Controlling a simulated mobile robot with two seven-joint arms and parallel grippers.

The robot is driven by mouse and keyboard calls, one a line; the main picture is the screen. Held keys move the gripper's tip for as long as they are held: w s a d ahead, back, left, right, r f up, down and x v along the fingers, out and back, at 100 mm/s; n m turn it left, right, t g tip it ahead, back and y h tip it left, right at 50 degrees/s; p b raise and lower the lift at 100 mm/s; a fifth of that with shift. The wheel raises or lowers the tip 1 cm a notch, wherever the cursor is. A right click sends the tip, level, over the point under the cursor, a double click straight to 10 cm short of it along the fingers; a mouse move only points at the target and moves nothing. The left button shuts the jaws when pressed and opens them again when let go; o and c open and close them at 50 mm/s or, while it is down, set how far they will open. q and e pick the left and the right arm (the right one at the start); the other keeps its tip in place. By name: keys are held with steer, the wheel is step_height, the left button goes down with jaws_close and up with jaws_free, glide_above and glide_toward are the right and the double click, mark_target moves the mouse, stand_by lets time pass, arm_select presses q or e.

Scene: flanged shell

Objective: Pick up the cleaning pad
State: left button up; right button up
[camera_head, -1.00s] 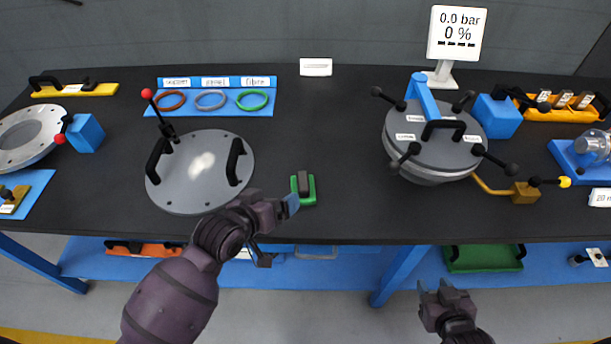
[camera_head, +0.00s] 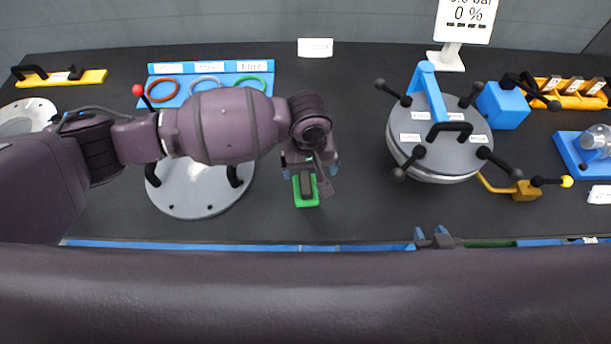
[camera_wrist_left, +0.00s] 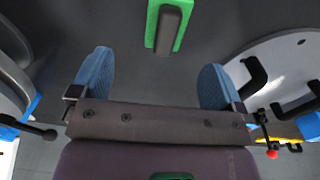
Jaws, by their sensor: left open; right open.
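The cleaning pad is a small green block (camera_head: 306,200) with a dark grey grip on top, lying on the dark table near its front edge. My left gripper (camera_head: 310,175) is above the pad's far end and partly hides it. In the left wrist view the pad (camera_wrist_left: 153,25) shows at the top, beyond the open blue fingertips of my left gripper (camera_wrist_left: 156,78) and roughly in line with the gap between them. Nothing is between the fingers. My right gripper (camera_head: 433,238) is open at the front table edge, mostly hidden by my own arm.
A round grey cover plate (camera_head: 190,200) with black handles lies left of the pad, partly under my left arm. A lidded vessel (camera_head: 437,150) with black knobs stands to the right. A blue ring holder (camera_head: 235,80) is behind. The table between pad and vessel is clear.

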mark_target(305, 182)
arm_select(q)
steer(key=shift+w+a+f, duration=0.1)
steer(key=shift+a+f, duration=0.05)
steer(key=shift+a, duration=0.05)
step_height(305, 182, down, 4)
steer(key=shift+f, duration=0.15)
steer(key=shift+w+a+f, duration=0.1)
steer(key=shift+a+f, duration=0.05)
steer(key=shift+f, duration=1.4)
steer(key=shift+w+a+f, duration=0.1)
steer(key=shift+f, duration=1.4)
steer(key=shift+c, duration=0.2)
steer(key=c, duration=1)
step_height(305, 182, up, 20)
steer(key=shift+r, duration=0.1)
